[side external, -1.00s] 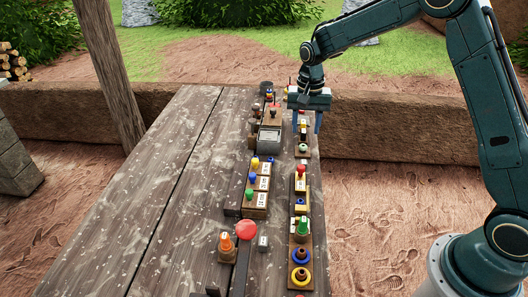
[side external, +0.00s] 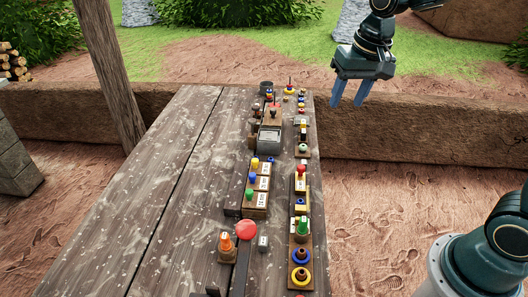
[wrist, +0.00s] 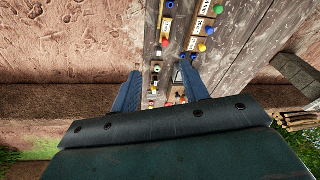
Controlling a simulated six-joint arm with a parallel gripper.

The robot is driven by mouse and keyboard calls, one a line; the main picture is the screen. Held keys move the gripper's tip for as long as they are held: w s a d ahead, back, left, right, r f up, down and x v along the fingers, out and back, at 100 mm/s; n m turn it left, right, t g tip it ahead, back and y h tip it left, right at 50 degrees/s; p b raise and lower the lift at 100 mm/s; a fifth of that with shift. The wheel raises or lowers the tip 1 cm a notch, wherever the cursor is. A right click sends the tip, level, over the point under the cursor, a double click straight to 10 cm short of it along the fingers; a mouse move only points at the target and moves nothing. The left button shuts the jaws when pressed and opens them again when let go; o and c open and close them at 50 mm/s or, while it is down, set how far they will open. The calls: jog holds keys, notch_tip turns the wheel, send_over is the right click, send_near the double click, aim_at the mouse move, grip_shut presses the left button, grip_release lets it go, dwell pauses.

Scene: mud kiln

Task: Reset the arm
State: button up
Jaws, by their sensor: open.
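My gripper (side external: 350,92) is open and empty in the side external view. It hangs in the air to the right of the far end of the wooden table (side external: 150,200), in front of the low mud wall. Its two blue fingers point down and are apart. In the wrist view my gripper (wrist: 160,88) also shows open, with small parts on the table seen beyond and between the fingers. Nothing is held.
The table carries rows of coloured knobs and blocks, among them a red dome (side external: 246,230), an orange cone (side external: 226,242) and a grey box (side external: 270,139). A wooden post (side external: 108,70) stands at the left. The table's left half is clear.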

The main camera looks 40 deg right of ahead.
jog(key=s+a+r+n+t, duration=0.1)
jog(key=s+n, duration=0.1)
jog(key=s, duration=0.7)
jog(key=s+r+n+t, duration=0.1)
jog(key=s+n+t, duration=0.1)
jog(key=s, duration=0.8)
jog(key=shift+a+n, duration=0.35)
jog(key=shift+n, duration=0.15)
jog(key=shift+w+r, duration=0.1)
jog(key=shift+w, duration=0.1)
jog(key=shift+c, duration=0.3)
